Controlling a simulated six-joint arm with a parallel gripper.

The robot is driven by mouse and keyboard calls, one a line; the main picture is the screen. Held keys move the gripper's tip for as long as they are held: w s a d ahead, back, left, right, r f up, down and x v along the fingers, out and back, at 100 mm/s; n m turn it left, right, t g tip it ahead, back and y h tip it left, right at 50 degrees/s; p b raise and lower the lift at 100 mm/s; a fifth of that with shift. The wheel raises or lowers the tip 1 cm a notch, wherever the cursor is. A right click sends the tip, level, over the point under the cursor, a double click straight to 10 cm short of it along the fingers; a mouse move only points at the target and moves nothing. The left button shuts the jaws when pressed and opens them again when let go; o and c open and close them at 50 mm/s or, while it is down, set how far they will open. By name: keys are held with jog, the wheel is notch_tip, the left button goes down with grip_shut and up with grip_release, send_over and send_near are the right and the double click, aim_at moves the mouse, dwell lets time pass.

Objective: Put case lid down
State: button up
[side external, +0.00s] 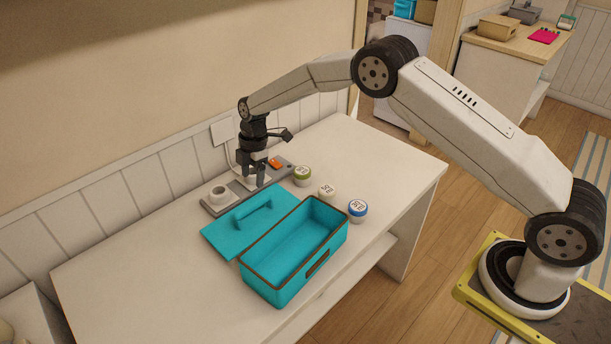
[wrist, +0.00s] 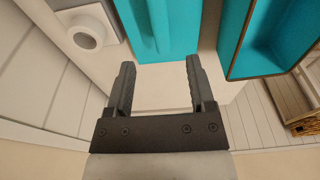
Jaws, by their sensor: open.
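The teal case lid (side external: 228,232) lies flat on the white table, its raised handle (side external: 254,215) facing up. It also shows at the top of the wrist view (wrist: 152,25). The open teal case (side external: 297,253) stands beside the lid to its right, and its inside looks empty. One corner of the case shows in the wrist view (wrist: 262,35). My gripper (side external: 260,182) is behind the lid, by the grey strip along the wall. In the wrist view my gripper (wrist: 158,80) has its two fingers wide apart with nothing between them.
A grey strip (side external: 217,207) with a white round cup (side external: 218,193) and an orange switch (side external: 275,163) lies along the wall. Three small round jars, green-topped (side external: 302,176), white (side external: 326,191) and blue-topped (side external: 357,210), stand near the case. The table's front left (side external: 130,290) is clear.

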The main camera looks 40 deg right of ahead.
jog(key=shift+r, duration=0.4)
jog(key=shift+d, duration=0.1)
jog(key=s+d+r+m+t+h, duration=0.1)
jog(key=s+d+r+m, duration=0.1)
jog(key=s+r+m, duration=0.4)
jog(key=s+d+r+m, duration=0.2)
jog(key=s+d+m, duration=0.15)
jog(key=s, duration=0.35)
jog(key=s+d+r+m+t, duration=0.1)
jog(key=s+m, duration=0.7)
jog(key=s, duration=1)
jog(key=shift+d+t+h, duration=0.3)
jog(key=shift+d+h, duration=0.1)
jog(key=shift+d, duration=0.05)
